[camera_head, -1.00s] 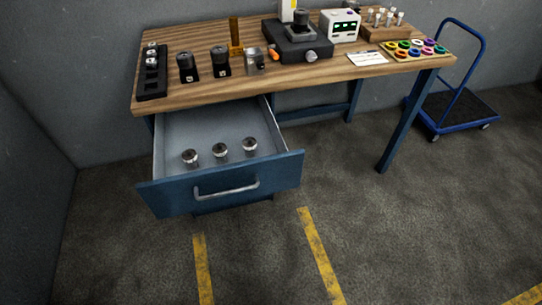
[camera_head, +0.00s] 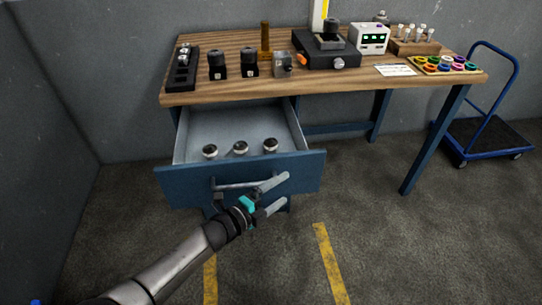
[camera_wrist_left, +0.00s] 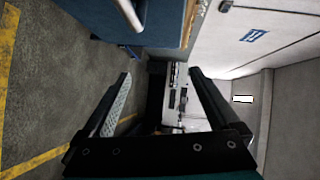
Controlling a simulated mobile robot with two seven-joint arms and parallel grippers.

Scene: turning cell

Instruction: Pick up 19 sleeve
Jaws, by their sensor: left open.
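Three short round metal pieces, which may be sleeves, stand in the open drawer (camera_head: 200,132): a left one (camera_head: 210,151), a middle one (camera_head: 240,148) and a right one (camera_head: 270,145). No size marking is readable, so I cannot tell which is 19. My left gripper (camera_head: 284,190) is open and empty in the head view, in front of the blue drawer front and near its handle (camera_head: 228,186). In the left wrist view its two fingers (camera_wrist_left: 158,74) stand apart with nothing between them. My right gripper is not in view.
The wooden bench (camera_head: 310,84) carries a black rack (camera_head: 182,72), two black holders (camera_head: 217,66) (camera_head: 249,63), a black device (camera_head: 325,52), a white box (camera_head: 369,38) and a tray of coloured rings (camera_head: 446,64). A blue trolley (camera_head: 486,138) stands right. The floor in front is free.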

